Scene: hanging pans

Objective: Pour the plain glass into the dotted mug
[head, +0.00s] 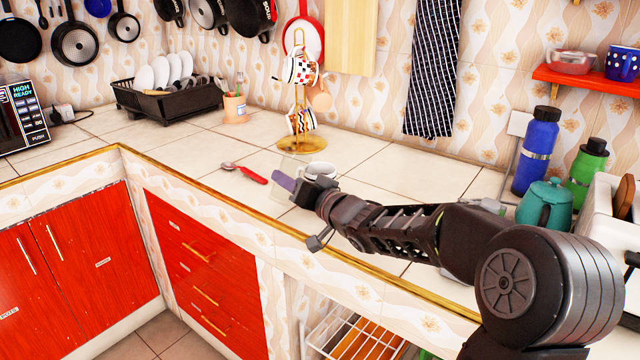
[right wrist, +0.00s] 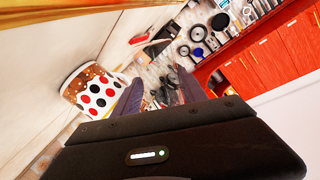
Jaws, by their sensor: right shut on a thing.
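My right gripper (head: 292,185) is over the counter near its front edge. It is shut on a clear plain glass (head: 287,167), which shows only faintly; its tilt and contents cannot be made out. The right wrist view shows the dotted mug (right wrist: 97,92), white with red and black dots, close beside the fingers (right wrist: 158,95) on the left. The mug and gripper look close but apart. My left gripper is not in view.
A red-handled spoon (head: 245,173) lies left of the gripper. A mug stand (head: 298,145) with patterned mugs is behind. A dish rack (head: 165,98) stands at back left. Bottles (head: 537,150) and a teal pot (head: 545,206) stand at right. A blue spotted mug (head: 622,63) sits on the shelf.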

